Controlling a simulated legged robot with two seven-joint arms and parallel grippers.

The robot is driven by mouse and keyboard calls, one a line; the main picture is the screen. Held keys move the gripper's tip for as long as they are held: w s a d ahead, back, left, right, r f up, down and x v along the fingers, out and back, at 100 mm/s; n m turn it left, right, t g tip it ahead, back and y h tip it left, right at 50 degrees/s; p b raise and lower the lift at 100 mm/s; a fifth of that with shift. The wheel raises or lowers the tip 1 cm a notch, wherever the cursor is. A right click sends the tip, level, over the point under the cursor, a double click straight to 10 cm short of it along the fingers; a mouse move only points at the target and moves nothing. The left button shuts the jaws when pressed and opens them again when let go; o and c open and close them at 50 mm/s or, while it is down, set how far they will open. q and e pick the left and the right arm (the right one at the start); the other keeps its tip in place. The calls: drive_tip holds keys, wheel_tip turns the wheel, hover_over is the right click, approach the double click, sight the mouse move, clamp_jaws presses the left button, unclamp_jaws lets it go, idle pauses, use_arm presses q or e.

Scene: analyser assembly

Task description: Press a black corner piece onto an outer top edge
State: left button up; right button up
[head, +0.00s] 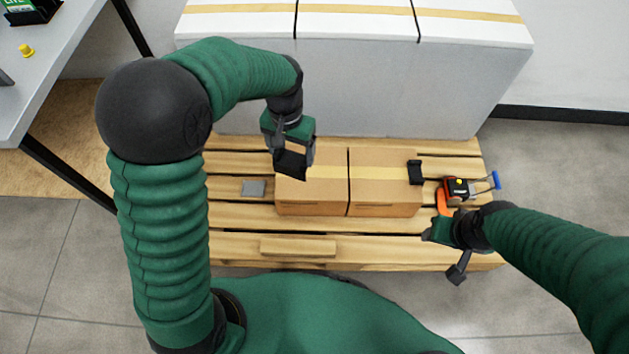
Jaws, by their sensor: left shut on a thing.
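Two brown cardboard boxes stand side by side on a wooden pallet (235,245): a left box (312,193) and a right box (385,195), with a tape strip along their tops. My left gripper (293,153) is shut on a black corner piece (291,165) at the left box's outer top left edge. The piece looks tilted, and I cannot tell whether it touches the box. Another black corner piece (415,172) sits on the right box's outer top right edge. My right gripper (443,256) is open and empty in front of the pallet's right part.
A strapping tool (458,188) with orange parts and a blue handle lies right of the boxes. A grey plate (254,188) lies on the pallet to their left. Large white boxes (350,85) stand behind. A grey table (45,60) is at the upper left.

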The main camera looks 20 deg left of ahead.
use_arm(q)
drive_tip(key=shift+w+a+r+m, duration=0.2)
drive_tip(key=shift+w+a+m, duration=0.5)
drive_tip(key=shift+w+a, duration=0.35)
drive_tip(key=w+a+f+m+b, duration=0.1)
drive_tip(key=w+a+f+m, duration=0.1)
drive_tip(key=f, duration=0.6)
drive_tip(key=w+a+f+m+b, duration=0.2)
drive_tip(key=w+a+f+m, duration=0.1)
drive_tip(key=f+m, duration=0.3)
drive_tip(key=w+a+f+m+b, duration=0.2)
drive_tip(key=w+f+m, duration=0.1)
drive_tip(key=f, duration=0.6)
drive_tip(key=shift+w+a+f+m, duration=0.15)
drive_tip(key=shift+w+f+m, duration=0.2)
drive_tip(key=shift+m, duration=0.45)
drive_tip(key=shift+r+p, duration=0.15)
drive_tip(key=shift+p, duration=0.35)
use_arm(e)
drive_tip(key=x, duration=0.4)
drive_tip(key=shift+s+a, duration=0.1)
drive_tip(key=shift+a, duration=0.1)
use_arm(q)
drive_tip(key=shift+s+r+p, duration=0.1)
drive_tip(key=shift+p, duration=0.3)
use_arm(e)
drive_tip(key=shift+r, duration=0.3)
drive_tip(key=shift+f, duration=0.1)
